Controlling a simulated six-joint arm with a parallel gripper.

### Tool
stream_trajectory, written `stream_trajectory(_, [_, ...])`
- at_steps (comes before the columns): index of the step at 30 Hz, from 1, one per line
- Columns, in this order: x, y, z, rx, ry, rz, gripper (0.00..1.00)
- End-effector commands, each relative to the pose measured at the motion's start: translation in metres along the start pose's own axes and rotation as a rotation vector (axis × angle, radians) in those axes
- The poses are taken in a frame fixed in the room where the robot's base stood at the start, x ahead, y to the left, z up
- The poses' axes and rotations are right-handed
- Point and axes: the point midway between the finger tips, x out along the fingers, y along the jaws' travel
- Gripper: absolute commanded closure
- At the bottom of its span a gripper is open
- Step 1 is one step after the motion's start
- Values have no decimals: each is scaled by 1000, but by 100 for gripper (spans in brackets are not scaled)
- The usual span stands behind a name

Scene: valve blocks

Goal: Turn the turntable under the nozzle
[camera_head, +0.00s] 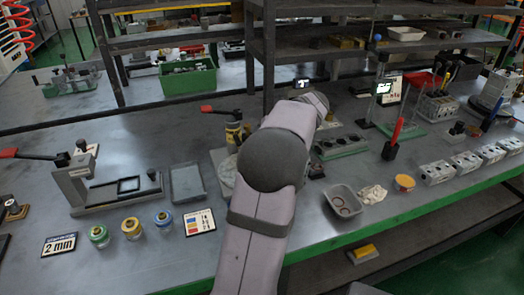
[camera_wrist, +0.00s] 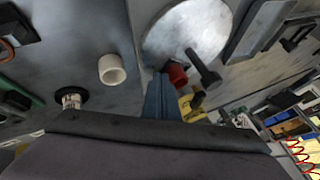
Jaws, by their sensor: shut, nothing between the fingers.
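The turntable is a round grey metal disc (camera_wrist: 185,30) on a grey base plate in the wrist view. In the head view its left edge (camera_head: 226,176) shows, the rest hidden behind my arm. A yellow-bodied fixture (camera_wrist: 190,106) with a dark arm and a red part (camera_wrist: 177,74) stands at the disc's edge; it also shows in the head view (camera_head: 234,132) with a red-tipped lever. I cannot tell which part is the nozzle. My gripper (camera_wrist: 161,76) is shut and empty, its blue-grey fingers near the disc's edge and the red part. Contact cannot be told.
In the head view, a shallow grey tray (camera_head: 187,183) lies left of the turntable, and a grey bin (camera_head: 345,202) stands right of my arm. Shelf posts rise behind.

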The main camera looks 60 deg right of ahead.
Motion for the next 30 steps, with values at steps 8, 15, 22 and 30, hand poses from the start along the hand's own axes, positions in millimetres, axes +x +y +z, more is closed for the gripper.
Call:
stream_trajectory(8, [0,0,-1,-10,-6,-6,100])
stream_trajectory(15, [1,-1,-1,-18,-10,-10,100])
stream_trajectory(22, [1,-1,-1,-25,-14,-14,100])
stream_trajectory(30, [2,-1,-2,-33,-18,-18,100])
